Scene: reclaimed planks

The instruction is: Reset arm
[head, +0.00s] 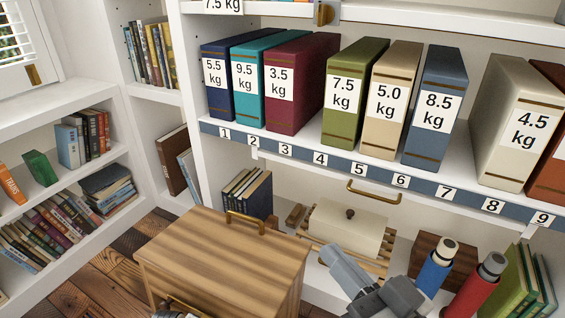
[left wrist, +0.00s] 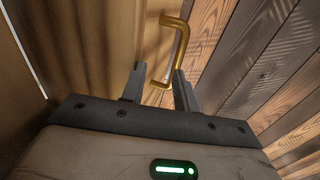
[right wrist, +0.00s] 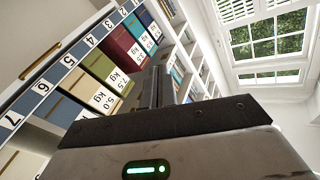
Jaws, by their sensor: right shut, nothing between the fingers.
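My right gripper (head: 340,262) reaches in from the bottom of the head view, in front of the lower shelf. In the right wrist view its fingers (right wrist: 157,84) are together with nothing between them. My left gripper (left wrist: 159,84) shows in the left wrist view with its fingers apart. A brass handle (left wrist: 181,40) on a wooden front is just beyond and between those fingers; I cannot tell whether it touches them. In the head view only a small part of the left arm's end shows at the bottom edge, by the wooden cabinet (head: 215,245).
Weight-labelled binders (head: 355,95) stand on a numbered shelf (head: 330,160). Below are a cream lidded box (head: 345,232) on a slatted rack, a blue bottle (head: 434,272), a red bottle (head: 470,292) and green books (head: 525,280). Bookshelves (head: 75,205) line the left. Plank floor (head: 95,275) shows between.

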